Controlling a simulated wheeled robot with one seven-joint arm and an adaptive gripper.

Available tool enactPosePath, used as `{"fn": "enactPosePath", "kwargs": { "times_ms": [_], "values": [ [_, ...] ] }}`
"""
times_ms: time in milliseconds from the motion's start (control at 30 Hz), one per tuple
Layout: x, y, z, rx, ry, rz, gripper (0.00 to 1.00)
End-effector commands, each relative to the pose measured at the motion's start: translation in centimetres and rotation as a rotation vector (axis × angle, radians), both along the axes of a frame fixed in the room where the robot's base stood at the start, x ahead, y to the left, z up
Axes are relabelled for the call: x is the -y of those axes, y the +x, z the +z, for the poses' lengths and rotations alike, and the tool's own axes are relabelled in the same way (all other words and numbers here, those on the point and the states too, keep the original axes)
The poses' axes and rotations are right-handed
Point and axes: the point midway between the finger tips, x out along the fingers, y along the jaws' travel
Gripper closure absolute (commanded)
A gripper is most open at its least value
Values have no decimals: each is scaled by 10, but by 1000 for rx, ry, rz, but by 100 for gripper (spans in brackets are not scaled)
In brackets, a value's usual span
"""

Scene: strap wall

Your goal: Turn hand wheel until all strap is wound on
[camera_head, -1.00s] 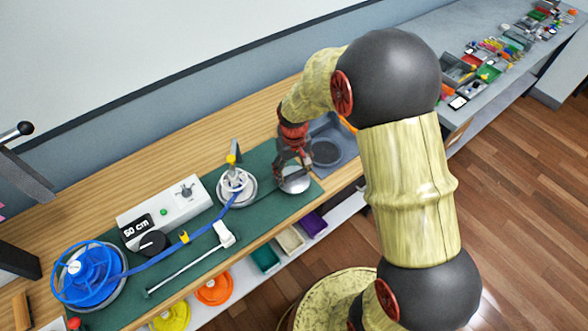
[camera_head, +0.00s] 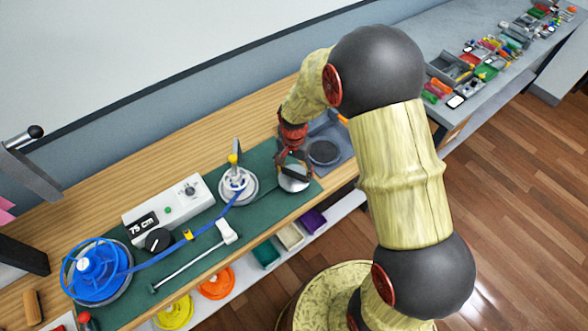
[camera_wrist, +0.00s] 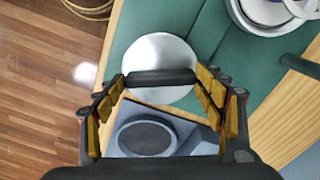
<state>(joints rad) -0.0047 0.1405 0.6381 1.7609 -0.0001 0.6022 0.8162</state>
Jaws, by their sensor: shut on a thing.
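A pale round hand wheel (camera_head: 293,182) sits at the right end of the green mat; it also shows in the wrist view (camera_wrist: 160,52). My gripper (camera_head: 291,158) is over it. In the wrist view my gripper (camera_wrist: 160,82) is shut on a black bar handle (camera_wrist: 160,77) that lies across the wheel. A blue strap (camera_head: 162,260) runs from a large blue reel (camera_head: 97,268) at the left to a white spool (camera_head: 237,188) near the middle. A white box with a display (camera_head: 143,227) reads 75 CM. How much strap is left on the reel I cannot tell.
A grey tray with a dark disc (camera_head: 322,152) stands right of the wheel. A white T-shaped tool (camera_head: 195,258) lies on the green mat (camera_head: 262,205). A red knob (camera_head: 85,319) is at the lower left.

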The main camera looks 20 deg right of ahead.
Motion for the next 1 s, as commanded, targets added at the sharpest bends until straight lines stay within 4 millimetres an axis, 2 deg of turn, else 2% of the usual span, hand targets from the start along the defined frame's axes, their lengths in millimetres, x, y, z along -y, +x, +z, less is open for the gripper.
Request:
{"fn": "enactPosePath", "kwargs": {
  "times_ms": [1000],
  "values": [
    [0, 1, 1, 1, 0, -964, 56]
  ]
}}
